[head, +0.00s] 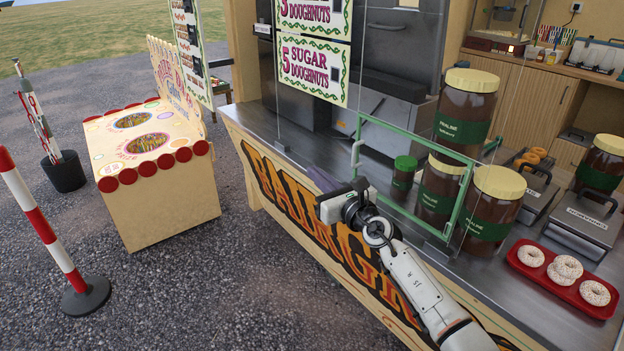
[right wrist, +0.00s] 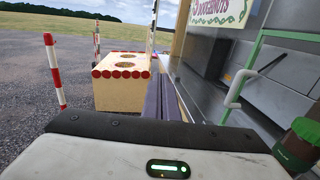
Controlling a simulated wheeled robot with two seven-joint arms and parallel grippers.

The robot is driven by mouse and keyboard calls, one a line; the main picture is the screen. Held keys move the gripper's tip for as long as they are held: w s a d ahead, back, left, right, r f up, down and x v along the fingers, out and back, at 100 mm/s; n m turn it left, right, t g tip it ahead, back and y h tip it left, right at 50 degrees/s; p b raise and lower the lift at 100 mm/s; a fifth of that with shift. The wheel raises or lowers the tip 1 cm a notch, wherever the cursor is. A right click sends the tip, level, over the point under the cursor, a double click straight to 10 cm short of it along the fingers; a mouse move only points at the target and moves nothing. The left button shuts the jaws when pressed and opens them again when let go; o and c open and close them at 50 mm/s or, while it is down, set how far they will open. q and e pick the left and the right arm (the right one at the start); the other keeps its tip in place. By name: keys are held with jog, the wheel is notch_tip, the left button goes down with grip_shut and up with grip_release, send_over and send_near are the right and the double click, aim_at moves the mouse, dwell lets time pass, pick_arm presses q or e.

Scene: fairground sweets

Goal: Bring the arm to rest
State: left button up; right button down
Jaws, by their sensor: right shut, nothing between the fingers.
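My right arm (head: 408,277) reaches in from the lower right of the head view, along the front of the stall counter. My right gripper (head: 320,178) is at its end, beside the counter's front edge. Its dark fingers are together with nothing between them. In the right wrist view the fingers (right wrist: 165,100) point ahead toward the cream game box. My left gripper is not in view.
The steel counter (head: 262,122) holds a green-framed glass screen (head: 357,150), large brown jars (head: 437,190) and a red tray (head: 537,277) of doughnuts. The cream game box (head: 160,205) and a red-white post (head: 40,220) stand left. Open gravel (head: 210,290) lies between.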

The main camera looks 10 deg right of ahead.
jog(key=s+d+f+m+g+h, duration=0.1)
jog(key=s+d+f+m+h, duration=0.1)
jog(key=s+f+m, duration=0.95)
jog(key=s+d+f+m+g+h, duration=0.1)
jog(key=s+f+m+g+h, duration=0.15)
jog(key=s+f+m, duration=0.9)
jog(key=s+a+f+m+g, duration=0.1)
jog(key=s+f+m, duration=0.1)
jog(key=s+m, duration=0.2)
jog(key=s+a+f+m+g+y, duration=0.1)
jog(key=s+m, duration=0.4)
jog(key=s, duration=0.6)
jog(key=s+a+f+m+g+y, duration=0.1)
jog(key=s+a+f+m+g, duration=0.1)
jog(key=s, duration=0.6)
notch_tip(320, 180, down, 2)
jog(key=m+g, duration=0.1)
jog(key=m, duration=0.2)
jog(key=shift+a, duration=0.2)
jog(key=shift+f, duration=0.1)
